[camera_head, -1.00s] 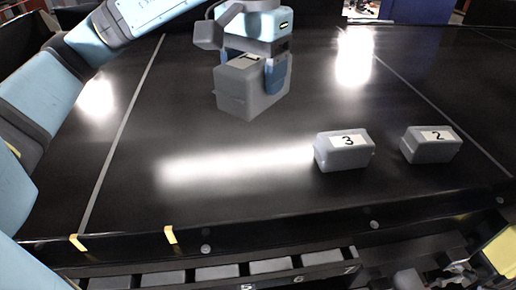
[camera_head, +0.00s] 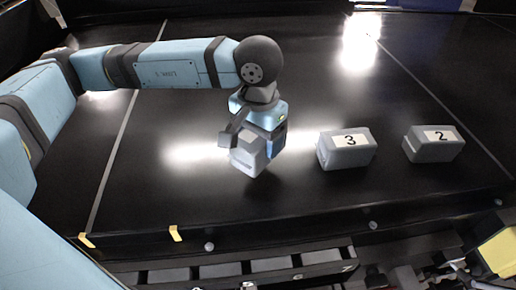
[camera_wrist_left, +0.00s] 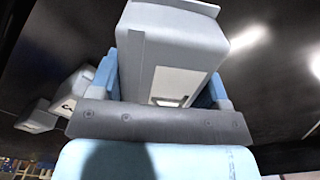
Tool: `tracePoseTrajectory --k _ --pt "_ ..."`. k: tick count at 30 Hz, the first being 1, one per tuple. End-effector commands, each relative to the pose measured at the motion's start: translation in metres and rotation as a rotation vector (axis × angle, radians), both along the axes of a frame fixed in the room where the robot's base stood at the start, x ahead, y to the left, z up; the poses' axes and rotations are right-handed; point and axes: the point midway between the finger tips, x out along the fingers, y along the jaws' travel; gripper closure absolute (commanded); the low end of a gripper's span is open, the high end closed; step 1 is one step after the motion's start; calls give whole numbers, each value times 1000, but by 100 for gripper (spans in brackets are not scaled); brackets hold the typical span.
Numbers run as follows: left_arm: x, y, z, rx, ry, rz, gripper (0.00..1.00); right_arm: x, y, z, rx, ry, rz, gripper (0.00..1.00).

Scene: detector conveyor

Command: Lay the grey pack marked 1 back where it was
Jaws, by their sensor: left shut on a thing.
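My left gripper (camera_head: 262,145) is shut on a grey pack (camera_head: 247,157) over the black conveyor surface (camera_head: 180,100), left of the pack marked 3 (camera_head: 347,149). The held pack is tilted, with its label hidden in the head view. I cannot tell whether it touches the surface. In the left wrist view the held pack (camera_wrist_left: 172,52) sits between the blue fingers (camera_wrist_left: 215,90), with part of a white label showing. The pack marked 2 (camera_head: 434,144) lies further right. My right gripper is not in view.
Two yellow marks (camera_head: 85,240) (camera_head: 175,233) are on the conveyor's front edge. A row of numbered compartments (camera_head: 270,265) runs below that edge. The surface left of the held pack is clear. A yellow object (camera_head: 497,250) is at the lower right.

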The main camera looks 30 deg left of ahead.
Motion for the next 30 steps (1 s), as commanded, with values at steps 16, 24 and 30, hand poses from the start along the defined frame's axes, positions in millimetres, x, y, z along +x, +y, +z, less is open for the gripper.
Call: tracePoseTrajectory --k 16,24,30 --pt "0 0 -47 0 -1 1 67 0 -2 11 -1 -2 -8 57" --pt "0 0 -50 0 -2 0 67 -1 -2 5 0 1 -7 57" --pt "0 0 -49 0 -1 0 4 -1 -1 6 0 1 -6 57"
